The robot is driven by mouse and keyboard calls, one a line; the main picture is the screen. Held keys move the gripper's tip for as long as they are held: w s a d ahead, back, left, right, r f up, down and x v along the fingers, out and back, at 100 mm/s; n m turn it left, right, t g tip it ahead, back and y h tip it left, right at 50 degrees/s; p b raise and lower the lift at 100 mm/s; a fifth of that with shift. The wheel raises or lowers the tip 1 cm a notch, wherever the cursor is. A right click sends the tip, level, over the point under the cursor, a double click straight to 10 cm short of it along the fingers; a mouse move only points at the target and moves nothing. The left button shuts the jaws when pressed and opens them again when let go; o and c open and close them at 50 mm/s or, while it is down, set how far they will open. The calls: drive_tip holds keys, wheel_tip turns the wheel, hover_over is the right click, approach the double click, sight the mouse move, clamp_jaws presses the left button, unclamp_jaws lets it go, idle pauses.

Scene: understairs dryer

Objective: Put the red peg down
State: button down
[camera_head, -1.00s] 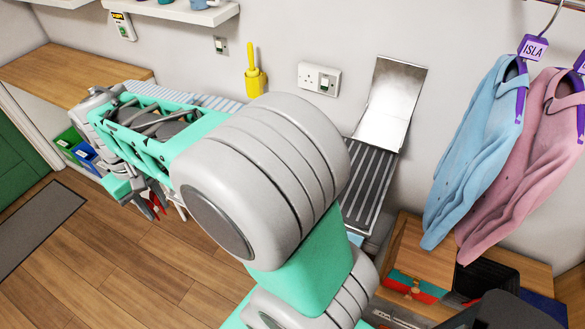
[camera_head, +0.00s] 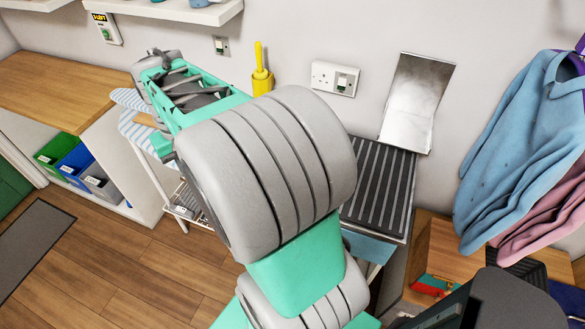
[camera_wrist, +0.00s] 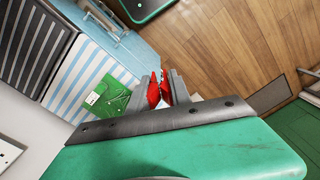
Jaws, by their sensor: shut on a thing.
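In the wrist view my gripper (camera_wrist: 160,92) has its dark grey fingers shut on the red peg (camera_wrist: 154,92). The peg shows as a red piece between the fingertips, partly covered by them. I cannot tell whether the peg touches anything. In the head view my arm hides the gripper and the peg.
The ironing board (camera_head: 130,100) stands left of my arm. A wooden counter (camera_head: 60,90) has green, blue and grey bins (camera_head: 75,160) below it. A dark ribbed surface (camera_head: 380,185) is on the right, with hanging shirts (camera_head: 525,145) beyond. Wood floor (camera_head: 110,270) is clear at lower left.

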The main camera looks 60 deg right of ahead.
sight(364, 180)
drive_tip(key=s+d+f+m+b, duration=0.2)
drive_tip(key=s+d+m, duration=0.4)
drive_tip(key=s+d, duration=0.65)
drive_tip(key=s+d+f+m+b, duration=0.1)
drive_tip(key=s+d+m, duration=0.25)
drive_tip(key=s, duration=0.45)
drive_tip(key=s+d+f+m+b, duration=0.1)
drive_tip(key=s+d+m, duration=0.1)
drive_tip(key=s+d, duration=0.5)
drive_tip(key=w+d+f, duration=0.1)
drive_tip(key=d+f, duration=0.2)
drive_tip(key=d+f+p, duration=0.1)
drive_tip(key=d+f, duration=0.2)
drive_tip(key=d, duration=0.1)
drive_tip(key=w+d+f+p, duration=0.1)
drive_tip(key=d+f, duration=0.2)
drive_tip(key=shift+w+d+f, duration=0.2)
drive_tip(key=shift+w+d, duration=0.1)
drive_tip(key=shift+d, duration=0.1)
drive_tip(key=f+p, duration=0.1)
drive_tip(key=f, duration=0.2)
drive_tip(key=shift+d+f+p, duration=0.2)
drive_tip(key=shift+p, duration=0.1)
drive_tip(key=shift+f, duration=0.35)
drive_tip(key=c, duration=1.1)
unclamp_jaws()
drive_tip(key=shift+r, duration=0.1)
drive_tip(key=shift+c, duration=0.2)
